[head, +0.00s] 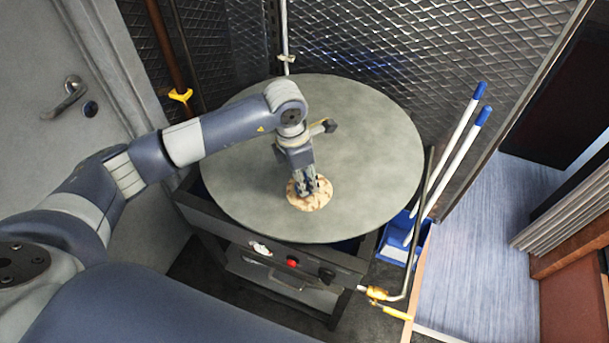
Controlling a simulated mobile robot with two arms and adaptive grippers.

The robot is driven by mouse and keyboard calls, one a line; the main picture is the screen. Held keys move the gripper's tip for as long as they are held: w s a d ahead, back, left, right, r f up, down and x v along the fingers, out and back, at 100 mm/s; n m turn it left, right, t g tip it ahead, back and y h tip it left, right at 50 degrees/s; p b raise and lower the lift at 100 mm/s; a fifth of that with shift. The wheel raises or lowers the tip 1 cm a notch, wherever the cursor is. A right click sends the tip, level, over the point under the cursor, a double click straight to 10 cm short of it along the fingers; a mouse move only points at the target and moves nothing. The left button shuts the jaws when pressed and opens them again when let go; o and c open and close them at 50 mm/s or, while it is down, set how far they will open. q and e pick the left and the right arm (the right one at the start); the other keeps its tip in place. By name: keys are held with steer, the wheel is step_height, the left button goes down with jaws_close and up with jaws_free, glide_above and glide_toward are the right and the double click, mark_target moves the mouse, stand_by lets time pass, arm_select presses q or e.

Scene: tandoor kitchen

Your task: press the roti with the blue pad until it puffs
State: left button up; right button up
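The roti (322,200) is a round, browned flatbread lying on the large grey round griddle (375,150), near its front middle. My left gripper (308,192) points down right over the roti and covers part of it. Its dark fingertips are at or just above the bread; I cannot tell whether they touch it. No blue pad can be made out clearly; anything between or under the fingers is hidden or too small to tell. Whether the fingers are open or shut is unclear. The roti looks mostly flat. My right gripper is out of view.
The griddle sits on a dark metal stand with a red knob (292,262) in front. Blue-tipped white poles (455,150) stand at its right in a blue bin (400,248). A yellow-fitted gas pipe (377,293) is at front right. Metal mesh walls the back.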

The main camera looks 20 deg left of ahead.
arm_select(q)
steer(key=shift+s+f+b, duration=0.1)
steer(key=shift+f+b, duration=0.05)
steer(key=shift+b, duration=0.15)
stand_by(1.1)
step_height(320, 180, up, 2)
steer(key=shift+p, duration=0.55)
steer(key=shift+r+p, duration=1.2)
steer(key=shift+r, duration=1.4)
